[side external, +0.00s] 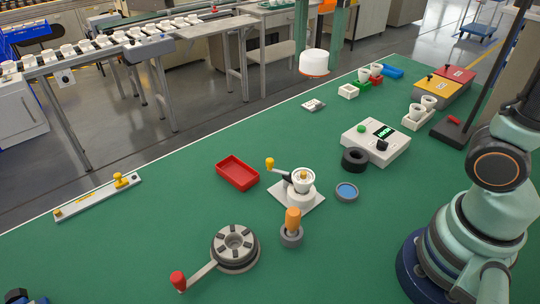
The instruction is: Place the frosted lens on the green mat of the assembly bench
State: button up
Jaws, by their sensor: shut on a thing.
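The green mat (150,255) covers the bench top. My gripper is out of the picture; only lower parts of my arm show at the right edge. I cannot pick out the frosted lens with certainty. Two small whitish cups (429,101) stand in a white rack at the right, and two more (376,69) stand near the red and green blocks at the back. Another white cup (303,179) sits in a white crank fixture (297,197) mid-mat. No object is seen held.
A red tray (237,173), blue-topped dish (347,192), black ring (355,159), orange-handled tool (292,222) and round clamp with red-knobbed lever (235,247) stand on the mat. A tester (376,142) is behind. A white dome (313,63) shows above the far edge. Left-centre mat is clear.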

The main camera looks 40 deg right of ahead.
jog(key=w+d+f+m, duration=0.2)
jog(key=w+d+f, duration=0.35)
jog(key=w, duration=0.25)
jog(key=w+d+f+m, duration=0.2)
jog(key=w+d+f, duration=0.2)
jog(key=w+f, duration=0.3)
jog(key=f, duration=0.9)
jog(key=w+f, duration=0.1)
jog(key=f, duration=0.4)
jog(key=shift+w+d+f, duration=0.1)
jog(key=shift+d+f, duration=0.15)
jog(key=shift+f, duration=2.45)
jog(key=shift+f, duration=0.1)
jog(key=o, duration=1.3)
